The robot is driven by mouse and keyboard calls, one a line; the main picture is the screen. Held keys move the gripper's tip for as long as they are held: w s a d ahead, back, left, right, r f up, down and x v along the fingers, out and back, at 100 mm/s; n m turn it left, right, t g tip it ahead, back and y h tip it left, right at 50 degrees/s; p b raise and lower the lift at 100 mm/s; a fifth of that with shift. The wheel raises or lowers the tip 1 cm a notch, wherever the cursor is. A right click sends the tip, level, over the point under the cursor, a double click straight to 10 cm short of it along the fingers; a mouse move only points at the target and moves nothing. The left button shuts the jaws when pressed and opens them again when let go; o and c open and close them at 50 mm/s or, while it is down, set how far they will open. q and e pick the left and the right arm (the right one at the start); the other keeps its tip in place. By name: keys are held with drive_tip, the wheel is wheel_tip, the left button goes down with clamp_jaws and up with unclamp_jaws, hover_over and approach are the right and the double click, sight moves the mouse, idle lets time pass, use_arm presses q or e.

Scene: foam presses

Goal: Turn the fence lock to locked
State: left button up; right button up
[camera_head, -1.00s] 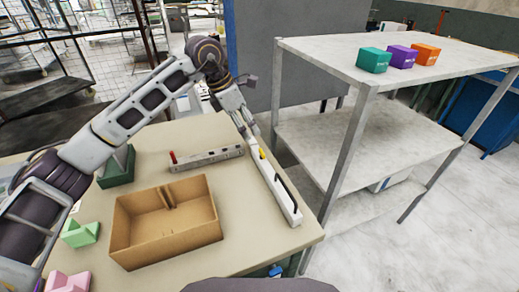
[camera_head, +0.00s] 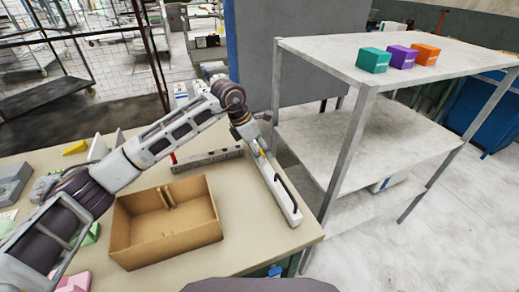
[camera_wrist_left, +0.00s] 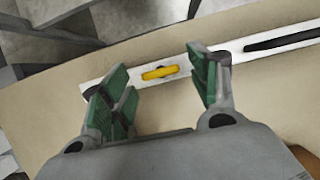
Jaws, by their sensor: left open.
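The fence (camera_head: 283,198) is a long white bar with a black slot, lying at the right side of the beige table. It also shows in the wrist view (camera_wrist_left: 228,50). Its lock is a yellow lever (camera_wrist_left: 160,72) near the bar's far end, lying roughly along the bar. My left gripper (camera_head: 257,148) is over that far end and hides part of it in the head view. In the wrist view the left gripper (camera_wrist_left: 160,77) is open, with green-padded fingers on either side of the lever and a gap at each side. My right gripper is not in view.
An open cardboard box (camera_head: 207,239) stands left of the fence. A grey bar with a red knob (camera_head: 208,160) lies behind it. A steel shelf unit (camera_head: 330,52) carries teal (camera_head: 373,61), purple (camera_head: 402,57) and orange (camera_head: 426,54) blocks to the right.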

use_arm(q)
drive_tip(key=shift+f, duration=0.2)
drive_tip(key=c, duration=1)
